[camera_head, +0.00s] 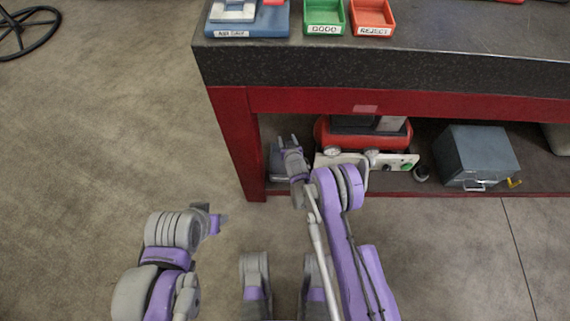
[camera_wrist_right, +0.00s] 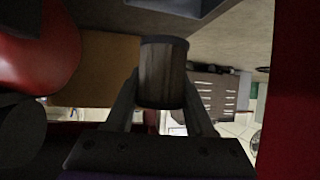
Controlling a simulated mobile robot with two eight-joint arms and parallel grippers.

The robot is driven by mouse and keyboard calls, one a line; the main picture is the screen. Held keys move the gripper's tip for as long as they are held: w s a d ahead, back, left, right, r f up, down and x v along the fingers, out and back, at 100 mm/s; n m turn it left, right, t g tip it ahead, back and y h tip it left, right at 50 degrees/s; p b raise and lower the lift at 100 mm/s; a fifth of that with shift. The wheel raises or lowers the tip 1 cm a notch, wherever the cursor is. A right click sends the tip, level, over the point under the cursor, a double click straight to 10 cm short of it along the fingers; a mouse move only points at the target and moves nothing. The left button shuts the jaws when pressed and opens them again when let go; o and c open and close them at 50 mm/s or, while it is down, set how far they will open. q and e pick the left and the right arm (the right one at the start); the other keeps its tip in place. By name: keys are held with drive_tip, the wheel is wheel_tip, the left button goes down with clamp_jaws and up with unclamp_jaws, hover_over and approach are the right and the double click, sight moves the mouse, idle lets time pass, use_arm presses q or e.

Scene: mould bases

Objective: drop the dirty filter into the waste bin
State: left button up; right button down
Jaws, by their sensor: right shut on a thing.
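My right gripper (camera_head: 288,140) reaches into the space under the bench, by the red left leg, beside a red compressor. In the right wrist view its two fingers (camera_wrist_right: 162,95) are shut on a grey-brown cylinder, the dirty filter (camera_wrist_right: 163,75), with a dark rim. The filter cannot be made out in the head view. My left gripper (camera_head: 215,220) is low over the floor at the left; its finger opening cannot be made out. I cannot identify a waste bin for certain in either view.
The dark bench top (camera_head: 420,55) bears a green GOOD tray (camera_head: 324,14) and a red REJECT tray (camera_head: 372,15). Under it stand the red compressor (camera_head: 340,135), a grey-blue metal box (camera_head: 476,155) and a dark blue-grey object (camera_head: 275,165) partly behind my gripper.

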wheel_tip(320, 180, down, 4)
drive_tip(key=shift+r+b, duration=0.1)
drive_tip(key=shift+b, duration=0.65)
drive_tip(key=shift+c, duration=0.9)
unclamp_jaws()
drive_tip(key=p+v, duration=0.2)
drive_tip(key=v, duration=0.9)
drive_tip(key=shift+w, duration=0.1)
